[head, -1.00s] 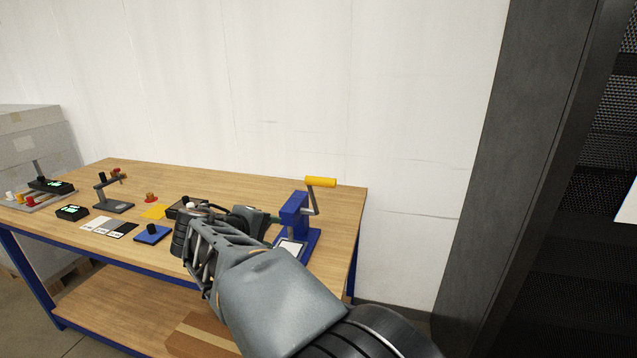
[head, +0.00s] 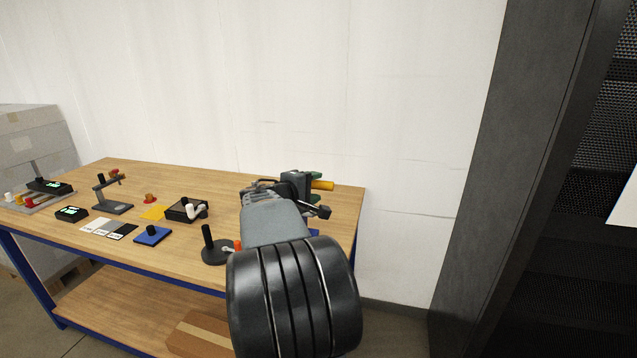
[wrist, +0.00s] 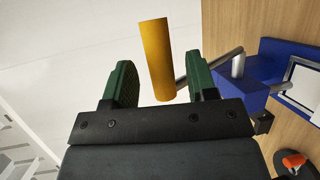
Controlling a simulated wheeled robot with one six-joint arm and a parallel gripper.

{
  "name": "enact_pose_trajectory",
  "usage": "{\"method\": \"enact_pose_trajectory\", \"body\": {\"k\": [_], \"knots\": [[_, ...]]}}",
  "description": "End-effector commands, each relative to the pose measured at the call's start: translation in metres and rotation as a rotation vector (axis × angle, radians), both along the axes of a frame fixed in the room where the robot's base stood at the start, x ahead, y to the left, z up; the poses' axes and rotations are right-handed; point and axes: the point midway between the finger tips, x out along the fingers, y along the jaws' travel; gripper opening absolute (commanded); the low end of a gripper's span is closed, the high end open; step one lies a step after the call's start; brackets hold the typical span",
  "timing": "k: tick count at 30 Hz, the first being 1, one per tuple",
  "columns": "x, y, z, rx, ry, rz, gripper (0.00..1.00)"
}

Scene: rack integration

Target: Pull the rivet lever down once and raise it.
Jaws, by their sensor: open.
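The rivet lever's yellow handle (wrist: 156,60) lies between the two green fingers of my gripper (wrist: 160,85) in the wrist view, with a gap on the left side. The gripper is open and not closed on it. The handle's grey metal arm (wrist: 215,62) runs to the blue press body (wrist: 268,68). In the head view the yellow handle (head: 322,185) shows beside my gripper (head: 305,185), in its raised position. My arm hides most of the blue press there.
The wooden table (head: 222,185) holds a black device with a white knob (head: 187,208), a blue block (head: 152,235), a black upright post on a round base (head: 212,248) and several small items to the left. A dark rack (head: 480,150) stands at the right.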

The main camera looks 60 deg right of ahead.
Motion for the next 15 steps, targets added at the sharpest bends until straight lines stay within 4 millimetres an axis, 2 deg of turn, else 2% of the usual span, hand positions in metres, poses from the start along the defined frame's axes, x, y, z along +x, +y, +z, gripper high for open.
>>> {"method": "enact_pose_trajectory", "body": {"k": [6, 15], "knots": [[-0.002, -0.02, -0.003, 0.0, 0.0, 0.0, 0.52], [-0.002, -0.025, -0.005, 0.0, 0.001, 0.001, 0.52]]}}
